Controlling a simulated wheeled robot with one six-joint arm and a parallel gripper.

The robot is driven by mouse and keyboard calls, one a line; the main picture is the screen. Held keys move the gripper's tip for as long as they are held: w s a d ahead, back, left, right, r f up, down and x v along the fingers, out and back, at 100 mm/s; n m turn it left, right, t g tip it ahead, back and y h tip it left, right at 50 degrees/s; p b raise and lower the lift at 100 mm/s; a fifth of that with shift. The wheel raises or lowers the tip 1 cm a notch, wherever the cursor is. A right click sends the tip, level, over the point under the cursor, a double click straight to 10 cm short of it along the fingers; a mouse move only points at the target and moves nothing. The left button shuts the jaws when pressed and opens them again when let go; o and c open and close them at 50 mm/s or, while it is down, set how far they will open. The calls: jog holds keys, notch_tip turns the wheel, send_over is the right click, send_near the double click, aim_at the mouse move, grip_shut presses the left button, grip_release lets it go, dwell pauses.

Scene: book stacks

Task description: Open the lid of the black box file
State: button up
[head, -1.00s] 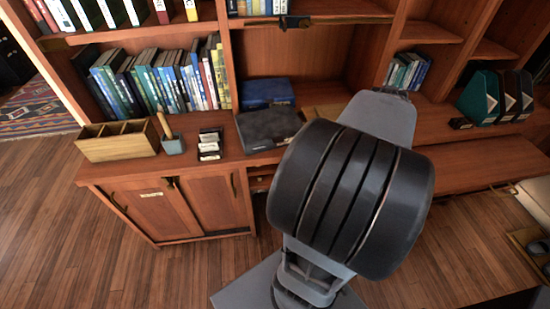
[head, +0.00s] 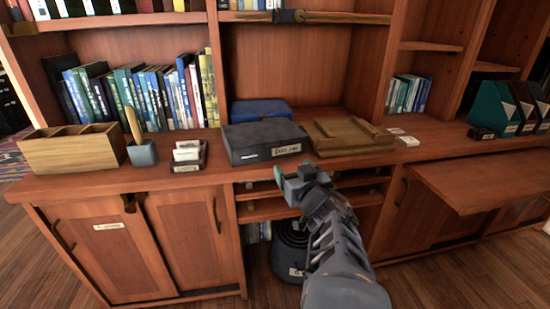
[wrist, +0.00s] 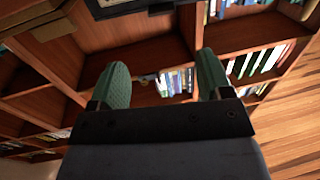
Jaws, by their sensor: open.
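The black box file (head: 264,141) lies flat on the wooden counter with its lid down. Its front face has a small white label and a pale tag. My gripper (head: 294,181) is in front of and a little below the box file's front right part, apart from it. In the wrist view my gripper (wrist: 163,80) shows two green fingers spread wide with nothing between them. A dark edge with a pale label at the top of the wrist view looks like the box file (wrist: 125,8).
A blue box (head: 262,110) lies behind the black one. A wooden stand (head: 348,136) is close on its right, and a card holder (head: 187,156) on its left. A wooden organizer (head: 73,150) and a small pot (head: 142,152) stand further left. Open shelves (head: 270,203) are below the counter.

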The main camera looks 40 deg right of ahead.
aim_at(275, 146)
jog(key=p+x, duration=0.7)
jog(key=x, duration=0.5)
jog(key=shift+a+f, duration=0.15)
jog(key=shift+x, duration=0.8)
